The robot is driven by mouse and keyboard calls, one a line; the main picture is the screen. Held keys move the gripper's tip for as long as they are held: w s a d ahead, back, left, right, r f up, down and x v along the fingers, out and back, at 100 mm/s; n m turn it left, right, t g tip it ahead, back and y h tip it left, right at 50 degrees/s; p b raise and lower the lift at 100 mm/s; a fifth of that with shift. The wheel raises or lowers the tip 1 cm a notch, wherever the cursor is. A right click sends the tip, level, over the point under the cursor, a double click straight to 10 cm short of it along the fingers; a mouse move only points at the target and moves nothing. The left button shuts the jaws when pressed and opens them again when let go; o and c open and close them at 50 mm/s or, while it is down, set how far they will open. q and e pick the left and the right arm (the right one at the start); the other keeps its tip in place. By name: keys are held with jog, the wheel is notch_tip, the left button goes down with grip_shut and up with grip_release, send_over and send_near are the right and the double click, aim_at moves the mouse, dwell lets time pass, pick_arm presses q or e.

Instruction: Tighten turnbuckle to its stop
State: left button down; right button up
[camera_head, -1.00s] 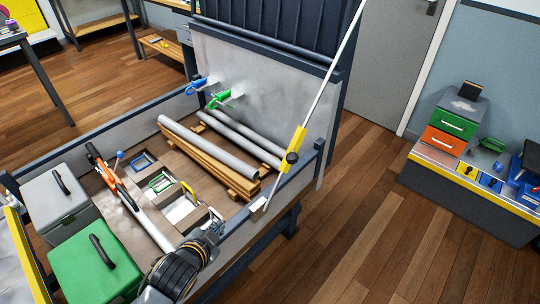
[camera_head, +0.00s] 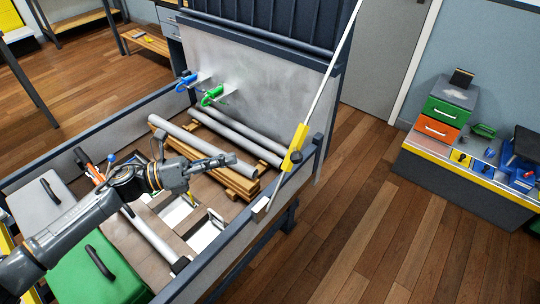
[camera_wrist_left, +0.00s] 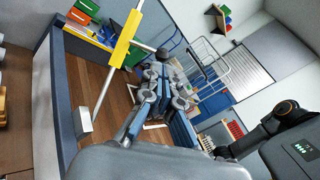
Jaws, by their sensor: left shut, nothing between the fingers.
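The turnbuckle (camera_head: 295,147) is a yellow body on a slanting pale rod, at the cart's right-hand rim. A dark round knob shows at its side. In the left wrist view the yellow turnbuckle (camera_wrist_left: 124,40) is at the upper middle, beyond the fingers. My left gripper (camera_head: 232,159) reaches over the cart from the left, shut and empty, its tips left of the turnbuckle and apart from it in the picture. Its fingers also show in the left wrist view (camera_wrist_left: 156,84). My right gripper is in neither view.
The cart's rim (camera_head: 230,250) runs below the turnbuckle. Grey pipes (camera_head: 238,127) and wooden planks (camera_head: 228,178) lie in the cart. A green box (camera_head: 98,272) and a grey box (camera_head: 45,200) stand at the left. Blue (camera_head: 187,80) and green (camera_head: 212,95) clamps hang on the back panel.

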pick_arm(q)
jog(key=a+m+g, duration=0.1)
jog(key=s+a+m+g, duration=0.1)
jog(key=m, duration=0.1)
jog(key=shift+s+f+g, duration=0.1)
jog(key=shift+f+g, duration=0.05)
jog(key=shift+g, duration=0.15)
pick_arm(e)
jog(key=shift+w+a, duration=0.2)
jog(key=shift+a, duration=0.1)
pick_arm(q)
jog(key=p, duration=0.5)
send_near(296, 152)
jog(key=d+f, duration=0.1)
jog(key=d, duration=0.5)
jog(key=shift+w+a+f, duration=0.2)
jog(key=shift+w+f, duration=0.05)
jog(key=shift+w, duration=0.15)
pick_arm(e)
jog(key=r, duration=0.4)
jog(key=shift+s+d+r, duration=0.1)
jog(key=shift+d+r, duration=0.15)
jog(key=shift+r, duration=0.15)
